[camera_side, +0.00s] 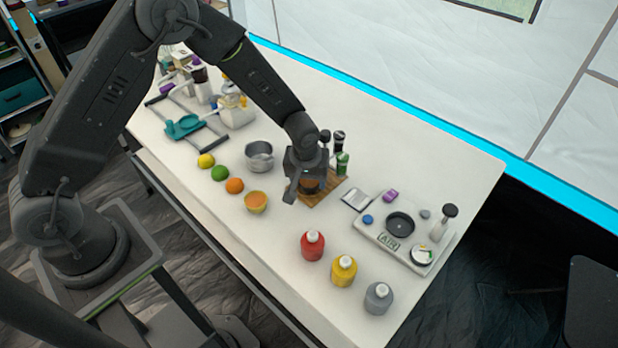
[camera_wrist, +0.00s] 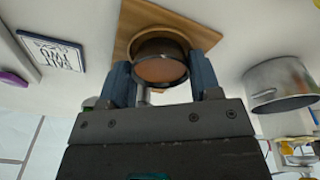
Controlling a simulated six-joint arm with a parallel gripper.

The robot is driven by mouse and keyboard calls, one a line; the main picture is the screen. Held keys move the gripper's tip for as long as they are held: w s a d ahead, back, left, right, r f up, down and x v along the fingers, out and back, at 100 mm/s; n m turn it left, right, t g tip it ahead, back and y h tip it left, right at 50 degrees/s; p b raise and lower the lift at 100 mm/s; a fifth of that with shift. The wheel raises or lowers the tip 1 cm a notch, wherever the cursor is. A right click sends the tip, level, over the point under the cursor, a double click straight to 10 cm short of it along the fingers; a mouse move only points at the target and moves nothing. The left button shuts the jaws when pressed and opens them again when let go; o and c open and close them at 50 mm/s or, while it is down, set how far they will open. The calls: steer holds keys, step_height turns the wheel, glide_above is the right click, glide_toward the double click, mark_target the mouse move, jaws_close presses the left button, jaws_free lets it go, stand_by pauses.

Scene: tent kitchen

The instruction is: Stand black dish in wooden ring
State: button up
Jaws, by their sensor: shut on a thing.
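The black dish (camera_wrist: 160,66) is a small round dark-rimmed bowl with a brown inside, held between the two fingers of my gripper (camera_wrist: 161,84) in the wrist view. In the side view my gripper (camera_side: 307,190) is low over the wooden board (camera_side: 327,193), with the dish (camera_side: 309,186) partly hidden by the fingers. In the wrist view a tan curved rim, seemingly the wooden ring (camera_wrist: 153,33), shows just behind the dish on the board (camera_wrist: 187,27). I cannot tell whether the dish is inside the ring or above it.
A metal pot (camera_side: 259,156) and an orange-filled bowl (camera_side: 256,202) stand left of the board. Dark and green bottles (camera_side: 342,163) stand close behind it. A white sign (camera_side: 356,200) and a scale-like device (camera_side: 400,228) lie to the right. Red (camera_side: 312,246) and yellow bottles (camera_side: 344,271) stand in front.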

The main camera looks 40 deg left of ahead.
mark_target(305, 187)
steer(key=shift+f, duration=0.25)
steer(key=shift+f, duration=0.15)
steer(key=o, duration=0.7)
steer(key=shift+o, duration=1.4)
steer(key=shift+s+f, duration=0.1)
steer(key=shift+o, duration=0.3)
steer(key=shift+a, duration=0.15)
steer(key=shift+s, duration=0.1)
step_height(305, 187, up, 13)
steer(key=s+d, duration=0.1)
steer(key=shift+s, duration=0.35)
